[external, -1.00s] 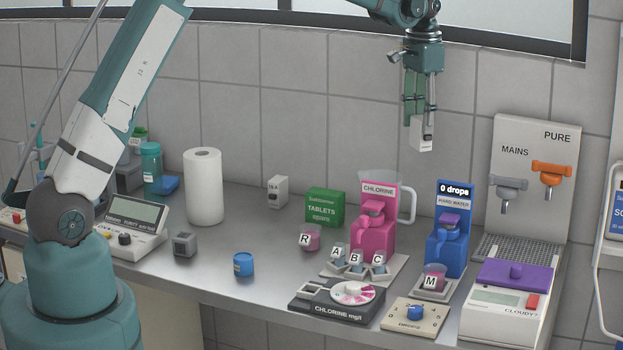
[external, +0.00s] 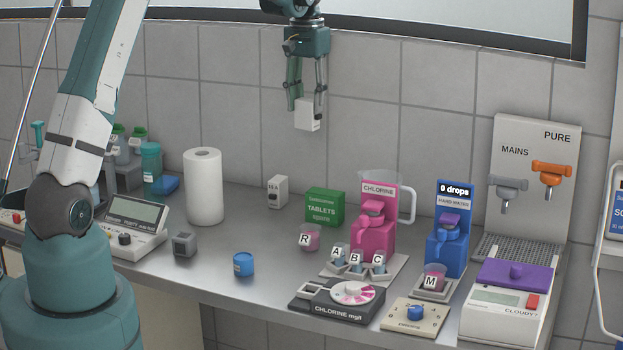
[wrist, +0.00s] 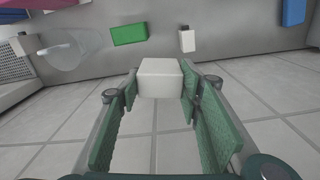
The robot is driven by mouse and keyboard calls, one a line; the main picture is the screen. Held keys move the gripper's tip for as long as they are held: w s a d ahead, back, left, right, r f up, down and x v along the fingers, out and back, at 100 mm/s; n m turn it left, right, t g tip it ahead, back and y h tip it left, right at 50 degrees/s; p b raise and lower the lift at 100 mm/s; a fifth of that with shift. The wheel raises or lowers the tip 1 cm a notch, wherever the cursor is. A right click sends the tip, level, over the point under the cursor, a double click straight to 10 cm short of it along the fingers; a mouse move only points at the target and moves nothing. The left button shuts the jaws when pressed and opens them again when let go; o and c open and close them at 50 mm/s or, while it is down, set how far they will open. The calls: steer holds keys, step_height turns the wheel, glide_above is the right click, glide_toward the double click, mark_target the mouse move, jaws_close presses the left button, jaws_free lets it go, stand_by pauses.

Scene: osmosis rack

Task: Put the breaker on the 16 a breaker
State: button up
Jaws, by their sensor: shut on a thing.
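My gripper (external: 307,103) is shut on a white breaker (external: 307,117), held high above the counter in front of the tiled wall. The held breaker also shows as a plain white block between the green finger pads in the wrist view (wrist: 160,77). A second white breaker (external: 277,191), with small dark lettering that looks like 16 A, stands upright on the counter below and a little left of my gripper. It appears beyond the held breaker in the wrist view (wrist: 187,40). The two breakers are well apart.
A green tablets box (external: 324,207) stands right of the standing breaker, and a pink chlorine dispenser (external: 374,228) with a clear jug (external: 407,203) is further right. A paper roll (external: 203,187) stands to the left. The counter left of the standing breaker is clear.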

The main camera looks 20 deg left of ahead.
steer(key=s+a+n, duration=0.2)
steer(key=a, duration=0.7)
glide_above(275, 179)
step_height(275, 179, down, 4)
steer(key=shift+s+f, duration=0.1)
steer(key=shift+f, duration=0.45)
steer(key=shift+f, duration=0.15)
step_height(275, 179, down, 6)
steer(key=shift+p, duration=0.35)
steer(key=shift+f, duration=1.85)
steer(key=shift+f, duration=0.2)
